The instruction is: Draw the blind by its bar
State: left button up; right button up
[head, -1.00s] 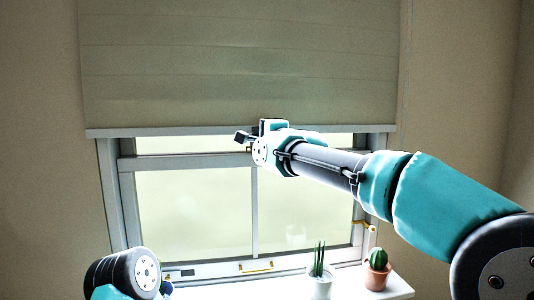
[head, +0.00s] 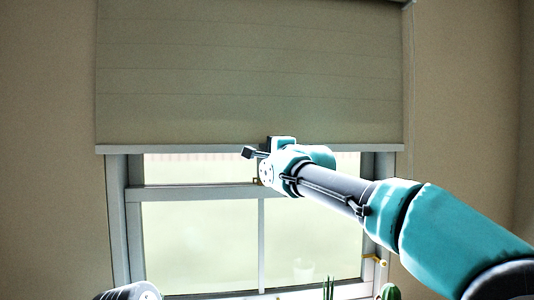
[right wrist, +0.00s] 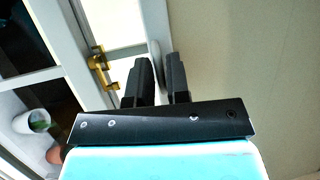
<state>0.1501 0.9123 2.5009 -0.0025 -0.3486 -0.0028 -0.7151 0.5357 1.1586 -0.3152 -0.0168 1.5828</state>
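The grey-beige blind (head: 250,75) hangs over the upper part of the window. Its pale bar (head: 190,149) runs level along its lower edge, above the window's middle rail. My right gripper (head: 258,152) is at the bar, near its middle. In the right wrist view the two dark fingers (right wrist: 160,80) stand close together on either side of the bar (right wrist: 154,62), shut on it. The fingertips are small in the head view. My left gripper is out of view; only part of my left arm shows at the bottom.
The window (head: 200,235) has a brass latch (right wrist: 99,68) on its middle rail and a brass handle (head: 374,261) at the right. A cactus (head: 390,291) and a spiky plant (head: 328,288) stand at the bottom edge. A thin cord (head: 411,90) hangs right of the blind.

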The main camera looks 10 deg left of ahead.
jog(key=shift+o, duration=1.4)
jog(key=shift+s+d, duration=0.15)
jog(key=v, duration=1.7)
